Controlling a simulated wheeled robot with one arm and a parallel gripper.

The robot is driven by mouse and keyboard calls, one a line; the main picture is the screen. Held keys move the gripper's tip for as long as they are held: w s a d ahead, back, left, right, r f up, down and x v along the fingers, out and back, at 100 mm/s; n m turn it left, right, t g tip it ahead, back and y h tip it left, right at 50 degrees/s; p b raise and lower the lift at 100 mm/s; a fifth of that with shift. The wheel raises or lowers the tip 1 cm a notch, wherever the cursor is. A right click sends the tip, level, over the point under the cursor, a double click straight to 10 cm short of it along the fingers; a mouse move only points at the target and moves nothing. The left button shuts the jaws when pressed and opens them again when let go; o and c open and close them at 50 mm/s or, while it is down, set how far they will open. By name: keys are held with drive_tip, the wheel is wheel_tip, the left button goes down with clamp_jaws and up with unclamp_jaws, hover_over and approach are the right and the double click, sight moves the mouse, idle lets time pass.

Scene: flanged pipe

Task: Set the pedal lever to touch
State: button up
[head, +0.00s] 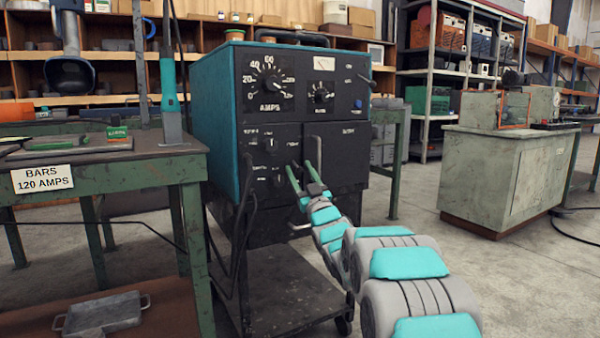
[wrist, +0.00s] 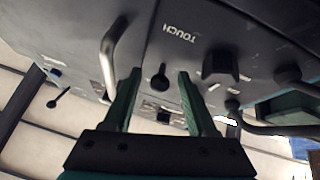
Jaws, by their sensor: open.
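The teal and black welding machine (head: 275,130) stands on a low cart, its dark front panel facing me. My gripper (head: 298,165) is open at the lower part of that panel, with two green fingers pointing at it. In the wrist view, a small black lever (wrist: 160,78) with a rounded end shows between the open fingers (wrist: 159,72), with a gap on each side. The white word TOUCH (wrist: 180,33) is printed above it there. A smaller marking beyond the lever is too small to read. In the head view the lever is hard to make out near my fingers.
In the wrist view a curved metal handle (wrist: 108,55) is left of my fingers; a black knob (wrist: 220,65) is to the right. A green workbench (head: 150,165) stands left of the machine, a grey cabinet (head: 505,180) to the right, with open floor between.

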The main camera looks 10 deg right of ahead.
drive_tip(key=v, duration=0.7)
drive_tip(key=shift+s, duration=0.3)
drive_tip(key=shift+f, duration=0.1)
drive_tip(key=s+f+m+g+h+p, duration=0.2)
drive_tip(key=s+f+g+p, duration=0.1)
drive_tip(key=s+f+g, duration=0.3)
drive_tip(key=s+d+f+m+g+h+p, duration=0.1)
drive_tip(key=s+f+g+h+p, duration=0.2)
drive_tip(key=s, duration=0.6)
drive_tip(key=s+f+m+g+h+p, duration=0.2)
drive_tip(key=s+f+g, duration=0.3)
drive_tip(key=s+g, duration=0.15)
drive_tip(key=s+a+g+p, duration=0.1)
drive_tip(key=s+g, duration=0.2)
drive_tip(key=s, duration=0.8)
drive_tip(key=s+a+f+g+y+p, duration=0.1)
drive_tip(key=s+a+g, duration=0.1)
drive_tip(key=s, duration=1)
drive_tip(key=s+a+g+p, duration=0.1)
drive_tip(key=s+g, duration=0.4)
drive_tip(key=s, duration=0.6)
drive_tip(key=shift+s+a+y, duration=0.3)
drive_tip(key=shift+s+a, duration=0.05)
drive_tip(key=shift+a, duration=0.2)
